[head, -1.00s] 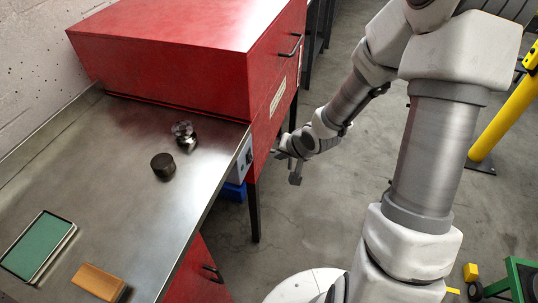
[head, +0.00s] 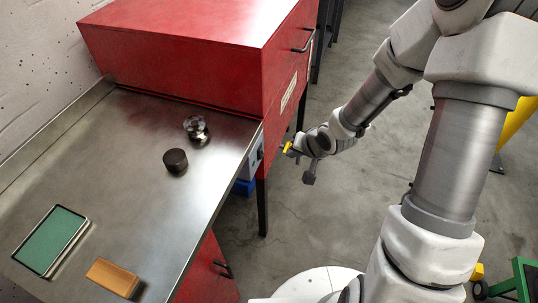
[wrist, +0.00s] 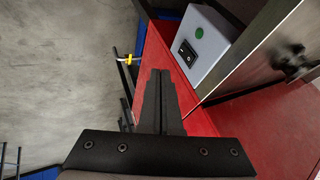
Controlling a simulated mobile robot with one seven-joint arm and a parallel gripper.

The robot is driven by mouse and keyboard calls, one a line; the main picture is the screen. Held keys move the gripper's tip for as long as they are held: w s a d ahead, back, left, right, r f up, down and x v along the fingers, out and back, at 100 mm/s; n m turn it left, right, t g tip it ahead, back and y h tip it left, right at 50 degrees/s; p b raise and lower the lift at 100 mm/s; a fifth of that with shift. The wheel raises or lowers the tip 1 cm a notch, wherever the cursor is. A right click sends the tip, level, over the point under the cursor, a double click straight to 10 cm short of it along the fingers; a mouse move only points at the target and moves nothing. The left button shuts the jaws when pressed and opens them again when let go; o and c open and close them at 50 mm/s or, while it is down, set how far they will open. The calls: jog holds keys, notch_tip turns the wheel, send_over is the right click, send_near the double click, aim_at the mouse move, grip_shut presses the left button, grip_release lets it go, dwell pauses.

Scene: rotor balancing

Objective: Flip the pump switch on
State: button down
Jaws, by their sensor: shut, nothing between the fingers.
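The pump switch (wrist: 187,54) is a black rocker on the face of a light grey box (wrist: 210,52) with a green round mark above it. In the head view the box (head: 256,153) sits at the side of the metal bench, below the red cabinet. My gripper (wrist: 160,75) is shut and empty, its dark fingers together. In the wrist view the fingertips lie left of and below the switch, apart from it. In the head view my gripper is just right of the box. The rocker's position is too small to tell.
Two dark round parts, a green tray (head: 52,240) and an orange block (head: 112,277) lie there. A small yellow piece (wrist: 129,58) shows near my fingers.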

aim_at(261, 152)
jog(key=w+a+f+b, duration=0.2)
jog(key=w+a+f, duration=0.4)
jog(key=f, duration=0.2)
jog(key=shift+w+a+f+b, duration=0.2)
jog(key=shift+f+b, duration=0.1)
jog(key=shift+b, duration=0.1)
jog(key=shift+a+f, duration=0.1)
jog(key=shift+a, duration=0.1)
dwell(0.3)
